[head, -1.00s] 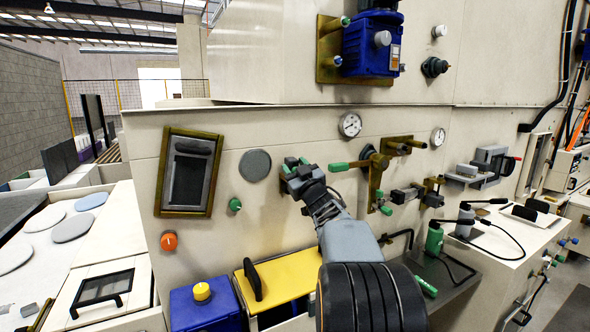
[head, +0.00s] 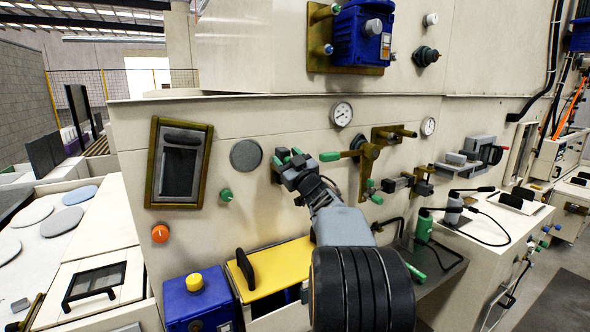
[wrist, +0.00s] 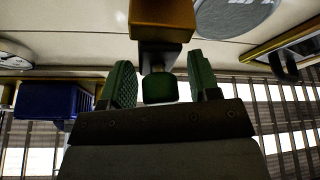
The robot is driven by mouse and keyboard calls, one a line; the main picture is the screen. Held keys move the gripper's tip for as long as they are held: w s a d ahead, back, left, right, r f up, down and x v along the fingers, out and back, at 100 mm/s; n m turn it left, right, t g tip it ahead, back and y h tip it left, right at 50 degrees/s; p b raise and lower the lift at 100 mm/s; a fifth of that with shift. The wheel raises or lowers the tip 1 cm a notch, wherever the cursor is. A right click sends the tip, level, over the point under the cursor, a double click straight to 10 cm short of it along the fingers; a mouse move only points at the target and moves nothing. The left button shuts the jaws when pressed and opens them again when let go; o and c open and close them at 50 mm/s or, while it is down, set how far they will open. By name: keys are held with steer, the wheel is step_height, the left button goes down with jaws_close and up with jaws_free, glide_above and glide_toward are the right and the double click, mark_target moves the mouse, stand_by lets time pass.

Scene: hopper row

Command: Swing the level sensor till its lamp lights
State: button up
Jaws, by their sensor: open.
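My gripper (head: 290,157) is in front of the cream machine panel, just right of a round grey disc (head: 246,155). In the wrist view, its two green finger pads (wrist: 162,82) stand apart on either side of a small green knob (wrist: 160,90). A gap shows on both sides of the knob. The knob is on a dark stem below a brass-coloured block (wrist: 162,18); I take this to be the level sensor. In the head view my gripper mostly hides it. I cannot pick out its lamp in either view.
A brass valve with a green-handled lever (head: 345,154) is close on the right, under a gauge (head: 342,113). A framed window (head: 180,165) and a green knob (head: 226,195) are left. A blue box (head: 200,305) and yellow lid (head: 285,270) lie below.

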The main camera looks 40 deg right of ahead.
steer(key=b+v, duration=0.4)
steer(key=v, duration=0.9)
steer(key=shift+s+f, duration=0.15)
steer(key=shift+s, duration=0.05)
